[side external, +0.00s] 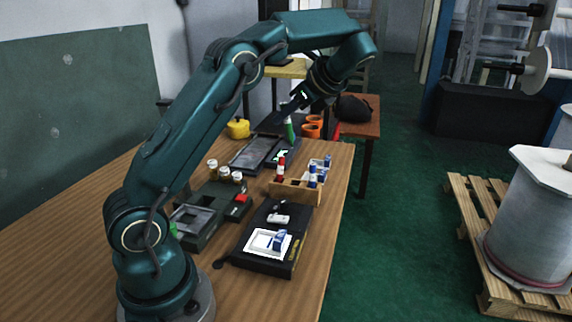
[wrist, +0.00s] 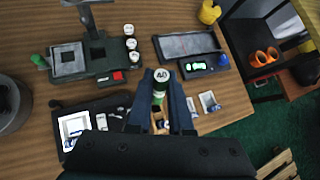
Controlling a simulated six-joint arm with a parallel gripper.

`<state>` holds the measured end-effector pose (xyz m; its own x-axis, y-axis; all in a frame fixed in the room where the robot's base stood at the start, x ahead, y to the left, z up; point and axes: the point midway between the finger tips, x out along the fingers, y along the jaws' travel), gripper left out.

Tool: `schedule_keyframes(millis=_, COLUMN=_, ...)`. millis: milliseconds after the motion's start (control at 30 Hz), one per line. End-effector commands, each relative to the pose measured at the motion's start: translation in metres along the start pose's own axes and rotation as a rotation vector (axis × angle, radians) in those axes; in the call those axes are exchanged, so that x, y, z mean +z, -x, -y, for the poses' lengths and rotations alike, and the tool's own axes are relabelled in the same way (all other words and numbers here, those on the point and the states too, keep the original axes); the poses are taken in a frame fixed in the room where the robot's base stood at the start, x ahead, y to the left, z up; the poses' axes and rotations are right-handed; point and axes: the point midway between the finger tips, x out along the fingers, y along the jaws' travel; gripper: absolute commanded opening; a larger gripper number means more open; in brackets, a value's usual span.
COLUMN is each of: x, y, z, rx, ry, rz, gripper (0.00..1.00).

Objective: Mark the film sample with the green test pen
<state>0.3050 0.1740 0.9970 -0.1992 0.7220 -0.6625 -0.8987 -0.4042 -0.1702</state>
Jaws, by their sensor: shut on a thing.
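My gripper (side external: 299,98) is shut on a green test pen (side external: 289,129), which hangs roughly upright above the far part of the bench. In the wrist view the pen's round white, lettered end (wrist: 163,76) shows between my two fingers (wrist: 161,94). A white-framed sheet, probably the film sample (side external: 262,243), lies on a black board (side external: 290,262) at the near right of the bench, with a blue-and-white object on it. It also shows at the lower left of the wrist view (wrist: 70,121). My gripper is well away from it.
A wooden rack (side external: 309,193) holds a red pen (side external: 281,168) and blue-labelled items. A dark green device (side external: 195,222) with several white-capped jars (side external: 224,174) stands left of it. A dark tray (side external: 252,153), orange cups (side external: 312,127) and a yellow pot (side external: 238,128) are farther back.

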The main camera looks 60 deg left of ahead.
Motion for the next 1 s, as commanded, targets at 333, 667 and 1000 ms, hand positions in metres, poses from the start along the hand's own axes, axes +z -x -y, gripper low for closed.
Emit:
schedule_keyframes(millis=333, x=-0.042, y=0.005, z=-0.061, rx=0.072, ry=-0.006, rz=0.041, gripper=0.0)
schedule_keyframes(millis=667, x=-0.066, y=0.015, z=-0.142, rx=0.069, ry=-0.076, rz=0.066, gripper=0.0)
schedule_keyframes(millis=1000, x=-0.073, y=0.027, z=-0.171, rx=0.003, ry=-0.212, rz=0.094, gripper=0.0)
